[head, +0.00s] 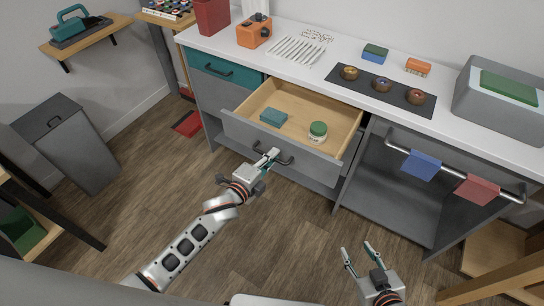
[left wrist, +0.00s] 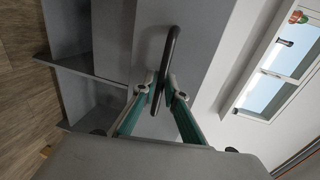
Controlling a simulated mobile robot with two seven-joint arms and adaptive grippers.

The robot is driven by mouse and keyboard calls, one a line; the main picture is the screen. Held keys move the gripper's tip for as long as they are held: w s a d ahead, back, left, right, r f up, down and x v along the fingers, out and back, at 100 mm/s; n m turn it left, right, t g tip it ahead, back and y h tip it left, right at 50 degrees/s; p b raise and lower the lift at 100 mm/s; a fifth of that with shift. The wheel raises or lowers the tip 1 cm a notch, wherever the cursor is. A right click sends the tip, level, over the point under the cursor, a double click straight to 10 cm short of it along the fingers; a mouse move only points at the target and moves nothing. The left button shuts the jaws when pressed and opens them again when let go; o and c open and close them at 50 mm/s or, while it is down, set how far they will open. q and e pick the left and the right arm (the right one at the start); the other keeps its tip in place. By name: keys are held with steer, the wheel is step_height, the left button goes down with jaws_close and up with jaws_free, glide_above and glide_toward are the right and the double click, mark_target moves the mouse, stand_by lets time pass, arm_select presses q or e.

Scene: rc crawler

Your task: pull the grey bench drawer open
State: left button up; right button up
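The grey bench drawer (head: 282,148) stands pulled out from the bench, its pale wooden inside showing. A blue block (head: 273,118) and a small jar with a green lid (head: 317,131) are in it. My left gripper (head: 268,156) is at the dark bar handle (head: 286,161) on the drawer front. In the left wrist view my left gripper's fingers (left wrist: 157,92) close in on both sides of the handle (left wrist: 167,65), pinching it near one end. My right gripper (head: 358,256) is open and empty, low at the right, apart from the bench.
A teal-fronted drawer (head: 215,70) is shut at the left. The white worktop (head: 340,58) carries an orange device (head: 254,31), tools and a dark mat. A rail with blue and red cloths (head: 422,165) crosses the open bay at right. A grey bin (head: 72,145) stands left. Floor before the drawer is clear.

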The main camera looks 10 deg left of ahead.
stand_by(0.3)
arm_select(q)
steer(key=v, duration=1.2)
steer(key=s+a+f+n+g+y, duration=0.1)
steer(key=s+a+f+n, duration=0.3)
steer(key=s+n, duration=0.3)
steer(key=s+a+f+n+g+y, duration=0.2)
steer(key=s+f+n, duration=0.4)
steer(key=n, duration=0.5)
steer(key=shift+s+a+f+y, duration=0.3)
steer(key=shift+s+a, duration=0.1)
steer(key=shift+a, duration=0.5)
